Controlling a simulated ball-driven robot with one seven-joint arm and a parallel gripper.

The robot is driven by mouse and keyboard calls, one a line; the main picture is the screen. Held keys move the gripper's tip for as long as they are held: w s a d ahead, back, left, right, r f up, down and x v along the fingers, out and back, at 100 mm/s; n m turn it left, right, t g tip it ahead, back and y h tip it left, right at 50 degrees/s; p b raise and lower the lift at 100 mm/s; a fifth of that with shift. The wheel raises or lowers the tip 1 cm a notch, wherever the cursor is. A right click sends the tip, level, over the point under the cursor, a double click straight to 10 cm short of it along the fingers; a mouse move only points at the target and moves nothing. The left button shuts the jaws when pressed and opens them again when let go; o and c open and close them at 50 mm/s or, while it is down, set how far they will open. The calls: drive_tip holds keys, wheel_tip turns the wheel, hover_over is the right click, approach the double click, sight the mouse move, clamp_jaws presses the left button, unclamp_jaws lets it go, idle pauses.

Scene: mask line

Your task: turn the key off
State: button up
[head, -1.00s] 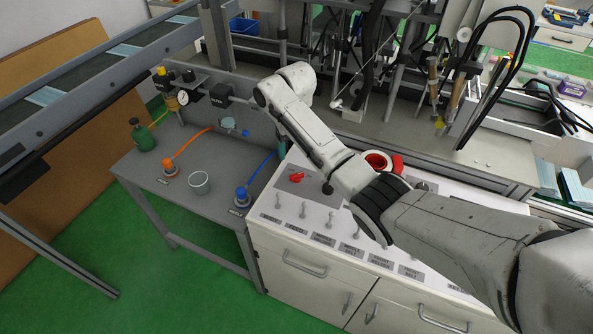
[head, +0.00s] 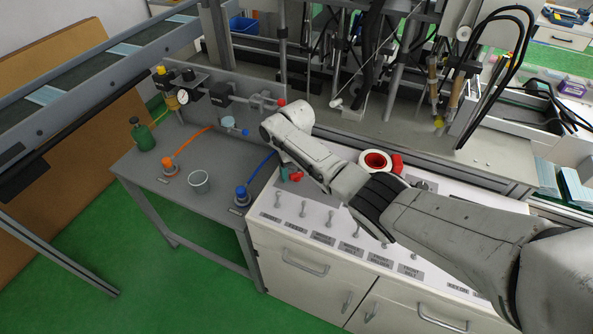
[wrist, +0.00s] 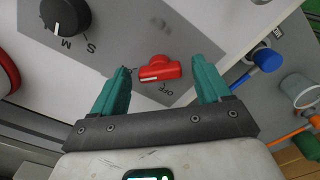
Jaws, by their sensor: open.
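The red key (wrist: 160,69) is a small switch on a grey plate of the control panel, with an "OFF" label beside it. It shows in the wrist view between my teal fingers and apart from both. My gripper (wrist: 165,78) is open, with one finger on each side of the key. In the head view the red key (head: 297,177) shows partly below my arm's end, with a teal finger (head: 284,173) just left of it.
A black selector knob (wrist: 65,16) and a red-and-white emergency button (head: 376,161) sit on the same panel. Several small toggle levers line its front. On the grey side table (head: 160,205) stand a cup (head: 199,182) and a blue-capped fitting (head: 242,193).

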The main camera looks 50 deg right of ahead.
drive_tip(key=shift+c, duration=0.2)
drive_tip(key=c, duration=1)
drive_tip(key=shift+n, duration=0.3)
drive_tip(key=n, duration=0.3)
drive_tip(key=shift+n, duration=0.4)
drive_tip(key=n, duration=0.9)
drive_tip(key=shift+b, duration=0.35)
drive_tip(key=n, duration=0.4)
drive_tip(key=shift+r+n, duration=0.1)
drive_tip(key=shift+n, duration=0.3)
